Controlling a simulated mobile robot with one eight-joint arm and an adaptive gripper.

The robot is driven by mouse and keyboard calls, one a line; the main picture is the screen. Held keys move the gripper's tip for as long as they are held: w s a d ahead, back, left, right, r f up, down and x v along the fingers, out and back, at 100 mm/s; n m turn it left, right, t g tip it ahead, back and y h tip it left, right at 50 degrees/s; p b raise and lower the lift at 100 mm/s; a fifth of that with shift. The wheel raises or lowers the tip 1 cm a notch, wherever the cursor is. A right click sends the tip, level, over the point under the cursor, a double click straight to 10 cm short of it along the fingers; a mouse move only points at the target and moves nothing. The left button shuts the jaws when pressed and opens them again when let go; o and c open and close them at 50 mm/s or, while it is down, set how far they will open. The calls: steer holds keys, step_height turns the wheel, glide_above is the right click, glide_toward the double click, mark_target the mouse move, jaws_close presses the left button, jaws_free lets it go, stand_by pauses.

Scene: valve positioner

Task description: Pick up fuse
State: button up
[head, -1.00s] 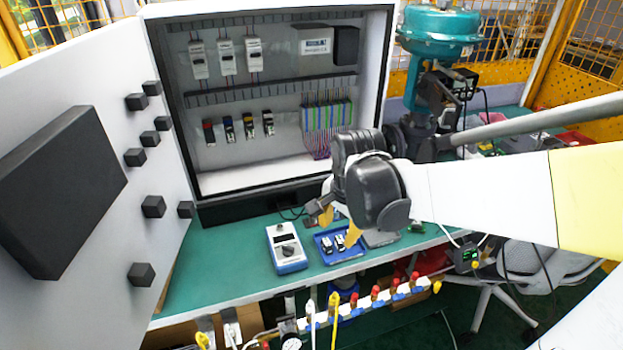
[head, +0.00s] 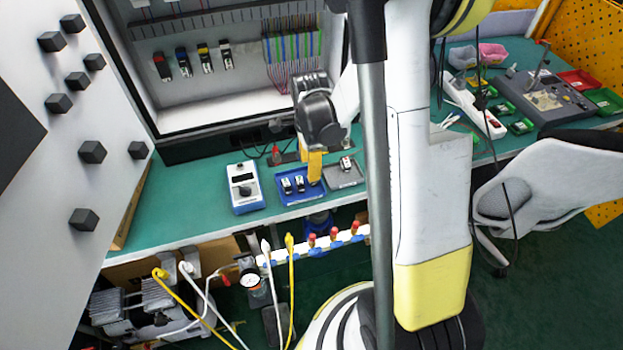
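Two small black-and-white modules, which look like fuses (head: 293,185), sit in the blue tray (head: 288,199) on the green bench. A similar module (head: 346,164) sits in the grey tray (head: 343,181) to the right. My gripper (head: 315,180) points down with its yellow fingers over the right end of the blue tray, right of the two modules. The fingers overlap in this view, so whether they are open or shut is unclear. They hide part of the blue tray's right side, and nothing is visibly held. Several modules with coloured tops (head: 194,62) are on a rail inside the cabinet.
A blue-and-white meter (head: 244,187) stands left of the blue tray. The open cabinet (head: 230,105) rises behind the bench (head: 190,205), and its knobbed door is at the left. Hoses and a manifold (head: 315,243) run below the front edge. A white chair (head: 550,190) stands right.

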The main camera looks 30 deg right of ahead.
steer(key=f, duration=0.1)
steer(key=f+b, duration=0.1)
steer(key=f, duration=0.1)
steer(key=f+b, duration=0.1)
steer(key=shift+s+d+f, duration=0.1)
steer(key=shift+d+f, duration=0.15)
steer(key=shift+f, duration=0.15)
steer(key=shift+r, duration=0.1)
steer(key=c, duration=0.5)
steer(key=shift+r, duration=0.1)
steer(key=shift+c, duration=0.2)
